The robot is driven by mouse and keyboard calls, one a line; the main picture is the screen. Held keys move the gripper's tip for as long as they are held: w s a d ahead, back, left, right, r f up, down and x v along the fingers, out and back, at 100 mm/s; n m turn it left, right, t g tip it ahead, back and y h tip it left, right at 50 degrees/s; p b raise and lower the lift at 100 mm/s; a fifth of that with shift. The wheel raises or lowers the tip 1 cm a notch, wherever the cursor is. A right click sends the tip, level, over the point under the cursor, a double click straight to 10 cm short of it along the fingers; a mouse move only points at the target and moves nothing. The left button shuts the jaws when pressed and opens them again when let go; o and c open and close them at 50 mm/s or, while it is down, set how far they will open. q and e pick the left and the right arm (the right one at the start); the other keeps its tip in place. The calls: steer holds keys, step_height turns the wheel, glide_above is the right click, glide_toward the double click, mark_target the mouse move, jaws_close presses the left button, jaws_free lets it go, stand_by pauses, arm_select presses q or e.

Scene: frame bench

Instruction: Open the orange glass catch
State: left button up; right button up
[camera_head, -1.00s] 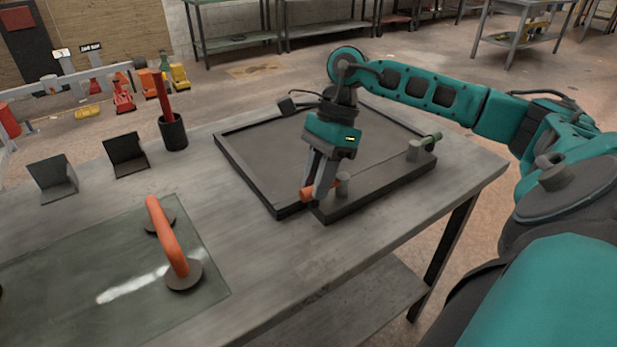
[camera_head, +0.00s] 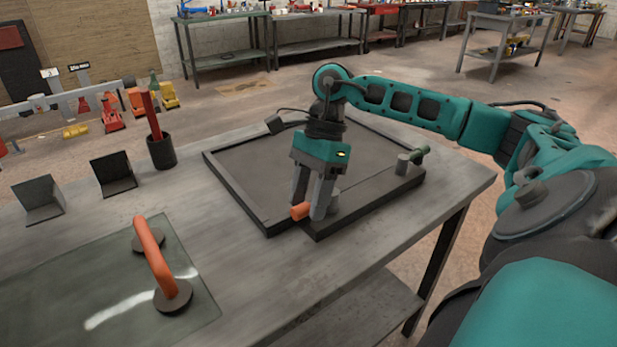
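The orange catch (camera_head: 300,211) sits at the near edge of the dark frame (camera_head: 236,196) on the bench, beside a short grey post (camera_head: 333,200). My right gripper (camera_head: 307,212) points down at this catch. Its two grey fingers stand apart, one behind the orange end and one at its right, hiding part of it. I cannot tell whether they press on it. A second catch, dark green and grey (camera_head: 411,160), is at the frame's right side. A glass pane (camera_head: 90,275) with an orange-handled suction lifter (camera_head: 157,262) lies at the front left. My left gripper is out of view.
Two dark angled brackets (camera_head: 112,174) (camera_head: 38,199) stand at the left of the bench. A dark cup (camera_head: 161,152) with a red-handled tool stands behind the pane. The bench top (camera_head: 255,270) between pane and frame is clear.

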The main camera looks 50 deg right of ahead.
steer(key=p+v, duration=0.1)
steer(key=v, duration=1.2)
steer(key=shift+p, duration=0.35)
steer(key=shift+f, duration=0.1)
